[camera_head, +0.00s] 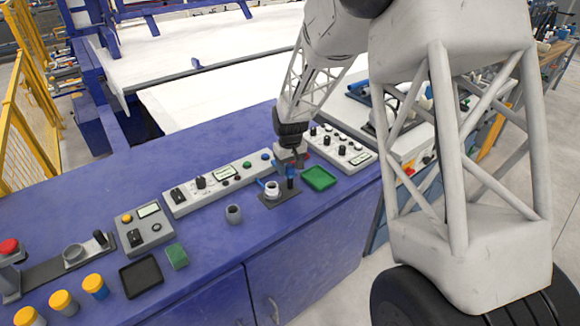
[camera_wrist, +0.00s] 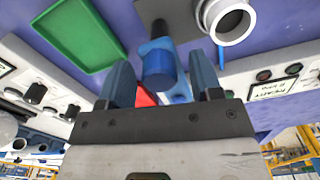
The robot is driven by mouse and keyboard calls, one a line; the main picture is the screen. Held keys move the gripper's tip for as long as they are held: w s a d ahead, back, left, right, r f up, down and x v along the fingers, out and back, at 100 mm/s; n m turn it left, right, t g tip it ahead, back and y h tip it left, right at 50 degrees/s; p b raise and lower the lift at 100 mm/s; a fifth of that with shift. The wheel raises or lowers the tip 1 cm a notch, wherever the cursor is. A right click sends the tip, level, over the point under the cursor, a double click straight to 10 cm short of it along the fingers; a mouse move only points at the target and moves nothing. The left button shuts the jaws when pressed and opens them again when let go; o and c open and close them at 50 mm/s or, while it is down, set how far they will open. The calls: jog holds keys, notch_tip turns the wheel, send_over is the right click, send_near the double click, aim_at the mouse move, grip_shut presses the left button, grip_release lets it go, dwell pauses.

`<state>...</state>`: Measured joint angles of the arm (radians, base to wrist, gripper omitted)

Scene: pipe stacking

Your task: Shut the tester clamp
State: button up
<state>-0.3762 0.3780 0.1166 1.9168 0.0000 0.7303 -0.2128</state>
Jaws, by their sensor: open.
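The tester clamp (camera_head: 283,201) is a dark plate on the blue bench top, with a white pipe piece (camera_head: 271,188) standing on it and blue parts beside the pipe. The pipe's open end also shows in the wrist view at top right (camera_wrist: 238,33). My gripper (camera_head: 291,174) is over the right side of the clamp. In the wrist view, a blue upright handle (camera_wrist: 158,66) stands between the two open blue fingers of my gripper (camera_wrist: 162,72). I cannot tell whether the fingers touch it. In the head view, my gripper partly hides the handle.
A green tray (camera_head: 319,178) lies just right of the clamp. Control panels (camera_head: 222,183) and (camera_head: 338,147) stand behind it. A black tray (camera_head: 141,277), a green block (camera_head: 176,257) and yellow-capped jars (camera_head: 95,286) are farther left.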

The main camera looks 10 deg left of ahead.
grip_shut()
dwell(0.3)
jog(key=shift+n, duration=0.4)
jog(key=n, duration=1.7)
dwell(0.4)
